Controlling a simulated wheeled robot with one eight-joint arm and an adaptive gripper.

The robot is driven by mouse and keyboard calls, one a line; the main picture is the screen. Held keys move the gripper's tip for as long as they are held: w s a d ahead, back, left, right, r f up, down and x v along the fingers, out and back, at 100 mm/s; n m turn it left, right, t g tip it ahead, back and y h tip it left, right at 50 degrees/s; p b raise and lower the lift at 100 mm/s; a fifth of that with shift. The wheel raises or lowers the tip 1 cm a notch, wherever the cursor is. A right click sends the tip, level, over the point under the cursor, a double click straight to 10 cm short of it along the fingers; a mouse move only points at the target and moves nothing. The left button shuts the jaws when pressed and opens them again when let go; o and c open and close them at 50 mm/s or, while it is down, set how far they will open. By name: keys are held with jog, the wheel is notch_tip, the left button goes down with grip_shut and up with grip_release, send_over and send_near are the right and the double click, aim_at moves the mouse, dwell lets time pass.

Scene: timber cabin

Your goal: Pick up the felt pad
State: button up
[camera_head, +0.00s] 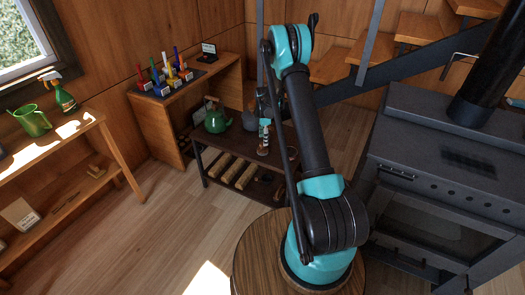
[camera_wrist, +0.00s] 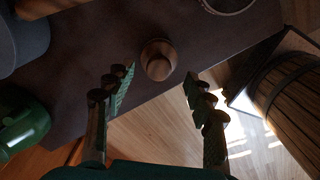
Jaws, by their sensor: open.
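I cannot make out for certain which thing is the felt pad. In the wrist view a small round brown object (camera_wrist: 158,60) with a raised, lighter top stands on the dark table (camera_wrist: 80,60), near its edge. My gripper (camera_wrist: 159,81) is open, its two ridged fingers spread to left and right below this object in the picture. Nothing is seen between the fingertips, and the object lies just beyond them.
A green kettle (camera_head: 216,121) and a grey pot (camera_head: 251,120) stand on the low table, close left of my gripper. A wooden barrel (camera_wrist: 290,90) is at right in the wrist view. A black stove (camera_head: 440,170) stands at right. Open floor (camera_head: 150,225) lies at left front.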

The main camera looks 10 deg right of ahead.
jog(key=f, duration=0.5)
jog(key=shift+a, duration=0.25)
jog(key=shift+r, duration=0.1)
grip_shut()
jog(key=shift+r, duration=0.1)
notch_tip(320, 180, up, 20)
dwell(0.5)
jog(key=c, duration=0.8)
grip_release()
jog(key=c, duration=0.3)
